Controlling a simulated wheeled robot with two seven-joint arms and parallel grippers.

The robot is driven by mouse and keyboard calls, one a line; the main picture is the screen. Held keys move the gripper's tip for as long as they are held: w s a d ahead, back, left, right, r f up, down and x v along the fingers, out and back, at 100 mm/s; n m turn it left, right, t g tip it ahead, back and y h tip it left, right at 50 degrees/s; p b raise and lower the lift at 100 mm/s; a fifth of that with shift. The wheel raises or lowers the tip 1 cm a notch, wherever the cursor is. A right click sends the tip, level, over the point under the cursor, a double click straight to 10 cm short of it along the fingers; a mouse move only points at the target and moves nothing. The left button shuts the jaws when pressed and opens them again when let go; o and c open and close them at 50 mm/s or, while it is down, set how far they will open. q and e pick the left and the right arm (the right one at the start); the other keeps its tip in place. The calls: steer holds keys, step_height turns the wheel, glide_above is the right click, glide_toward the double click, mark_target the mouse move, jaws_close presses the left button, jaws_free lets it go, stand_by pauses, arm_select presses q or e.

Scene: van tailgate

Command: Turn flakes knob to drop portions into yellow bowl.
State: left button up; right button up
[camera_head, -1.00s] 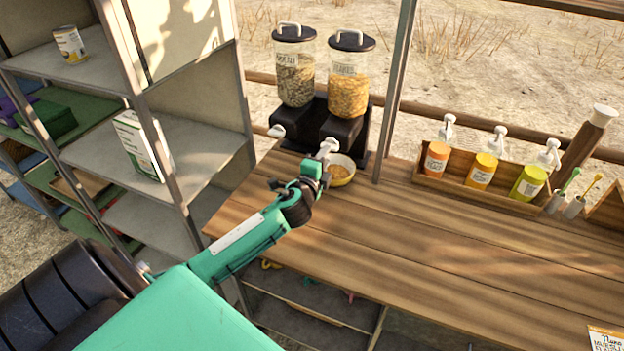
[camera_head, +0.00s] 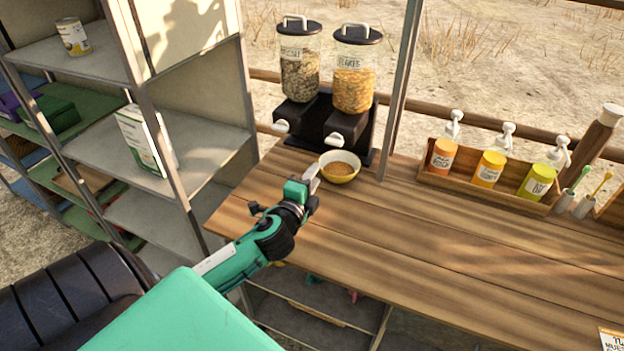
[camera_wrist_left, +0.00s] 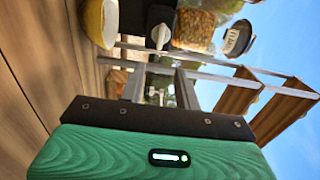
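The flakes dispenser (camera_head: 353,88), with orange flakes, stands at the back of the wooden counter. Its white knob (camera_head: 334,139) is on the front of the black base and also shows in the left wrist view (camera_wrist_left: 160,36). The yellow bowl (camera_head: 340,177) sits upright below it with brown-orange food inside; its side shows in the left wrist view (camera_wrist_left: 94,22). My left gripper (camera_head: 313,179) is in front and left of the bowl, apart from the knob. In the left wrist view its two grey fingers (camera_wrist_left: 158,82) stand apart with nothing between them. My right gripper is out of view.
A muesli dispenser (camera_head: 300,75) with its own white knob stands left of the flakes one. A metal post (camera_head: 400,90) rises right of the bowl. A wooden rack (camera_head: 485,190) holds several pump bottles. Shelving (camera_head: 200,145) stands left. The counter's middle is clear.

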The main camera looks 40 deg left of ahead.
mark_target(333, 143)
arm_select(q)
steer(key=shift+o, duration=0.5)
steer(key=o, duration=0.7)
steer(key=shift+f+n, duration=0.1)
steer(key=shift+n, duration=0.9)
steer(key=w+a+n, duration=0.1)
steer(key=w+n, duration=0.3)
steer(key=n, duration=0.1)
steer(key=w+a+n, duration=0.1)
steer(key=w+n, duration=0.4)
steer(key=w+a+n, duration=0.1)
steer(key=w+n, duration=0.3)
steer(key=n, duration=0.2)
steer(key=shift+w+a+r, duration=0.15)
steer(key=shift+a+r, duration=0.2)
steer(key=c, duration=1)
